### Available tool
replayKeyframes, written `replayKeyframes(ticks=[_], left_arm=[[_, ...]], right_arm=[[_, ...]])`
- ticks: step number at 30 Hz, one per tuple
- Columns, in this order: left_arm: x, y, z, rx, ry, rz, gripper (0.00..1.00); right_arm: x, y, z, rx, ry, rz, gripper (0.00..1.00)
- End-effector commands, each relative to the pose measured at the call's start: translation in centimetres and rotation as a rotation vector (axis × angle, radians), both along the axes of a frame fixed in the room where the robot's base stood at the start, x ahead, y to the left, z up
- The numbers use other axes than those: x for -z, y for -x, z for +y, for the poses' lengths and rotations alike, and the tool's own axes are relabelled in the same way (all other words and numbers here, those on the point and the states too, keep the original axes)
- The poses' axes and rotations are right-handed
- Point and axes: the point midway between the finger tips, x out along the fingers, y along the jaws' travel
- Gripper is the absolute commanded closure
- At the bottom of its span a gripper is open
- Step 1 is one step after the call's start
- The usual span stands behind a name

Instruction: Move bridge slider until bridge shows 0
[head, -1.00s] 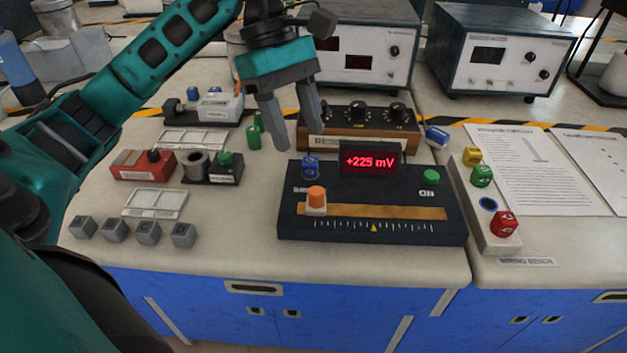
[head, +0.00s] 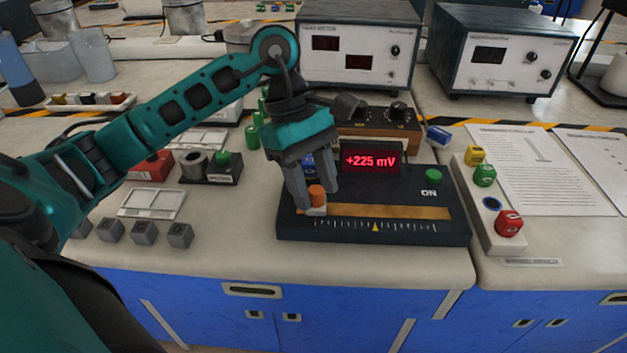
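The black bridge box (head: 400,232) sits on the bench near its front edge. Its display (head: 370,159) reads +225 mV in red. The orange slider knob (head: 317,195) is at the left end of the brass strip (head: 400,212), and a yellow triangle (head: 375,227) marks the middle of the scale below. My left gripper (head: 315,208) points down with its fingers apart, one on each side of the knob. I cannot tell whether the fingers touch it. My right gripper is not in view.
A wooden box with black dials (head: 385,129) stands behind the bridge. A green button (head: 433,174) is at its right. A strip with coloured cubes (head: 484,210) lies further right. Grey cubes (head: 144,231) and a white tray (head: 152,203) lie to the left.

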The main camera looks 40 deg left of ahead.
Motion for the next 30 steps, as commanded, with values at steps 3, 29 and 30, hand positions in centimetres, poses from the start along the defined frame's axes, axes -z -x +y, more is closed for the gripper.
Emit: replayKeyframes(ticks=[3,29,30], left_arm=[[0.0,0.0,0.0,0.000,0.000,0.000,0.66],[0.0,-1.0,-1.5,0.001,0.004,-0.002,1.00],[-0.1,-1.3,-2.0,0.001,0.005,-0.003,1.00]], right_arm=[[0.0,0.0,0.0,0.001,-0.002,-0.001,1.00],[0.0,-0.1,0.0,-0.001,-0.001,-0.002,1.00],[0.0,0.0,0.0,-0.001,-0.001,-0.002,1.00]])
